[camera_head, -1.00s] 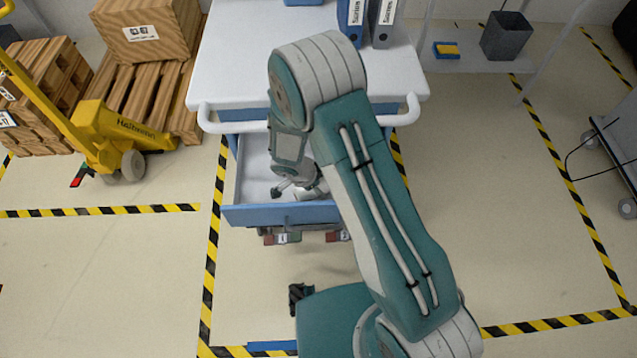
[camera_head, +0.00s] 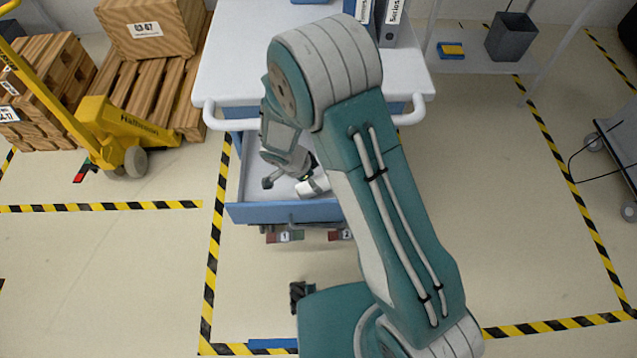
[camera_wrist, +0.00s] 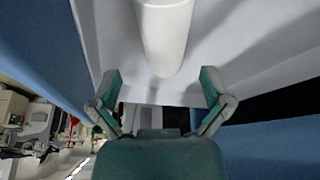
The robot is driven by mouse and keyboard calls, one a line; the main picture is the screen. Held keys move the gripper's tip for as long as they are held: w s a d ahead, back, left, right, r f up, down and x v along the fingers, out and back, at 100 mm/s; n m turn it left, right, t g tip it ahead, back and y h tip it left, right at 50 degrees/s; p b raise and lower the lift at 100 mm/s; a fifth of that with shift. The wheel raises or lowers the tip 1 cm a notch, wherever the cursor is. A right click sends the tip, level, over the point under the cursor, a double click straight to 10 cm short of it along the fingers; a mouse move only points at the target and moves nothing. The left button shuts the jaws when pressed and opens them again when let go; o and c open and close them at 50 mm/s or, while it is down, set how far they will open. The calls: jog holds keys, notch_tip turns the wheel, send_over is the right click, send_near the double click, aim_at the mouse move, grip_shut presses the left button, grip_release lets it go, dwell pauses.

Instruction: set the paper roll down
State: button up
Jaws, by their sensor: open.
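The paper roll (camera_head: 315,186) is a white cylinder lying in the open drawer (camera_head: 283,213) of the cart. In the wrist view the roll (camera_wrist: 163,30) runs from the top edge to just past my fingertips, its rounded end lying between them. My gripper (camera_wrist: 160,76) is open, with a finger on each side of the roll and a visible gap to it. In the head view my gripper (camera_head: 287,180) is over the drawer, left of the roll, partly covered by my arm. My arm hides the drawer's right part.
The cart's white top (camera_head: 235,70) holds binders (camera_head: 391,22) at the back. A white handle rail (camera_head: 208,114) crosses above the drawer. A yellow pallet truck (camera_head: 120,130) and wooden crates (camera_head: 150,28) stand at left. Floor right of the cart is clear.

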jog(key=v, duration=0.6)
jog(key=shift+s+r, duration=0.1)
jog(key=shift+r, duration=0.15)
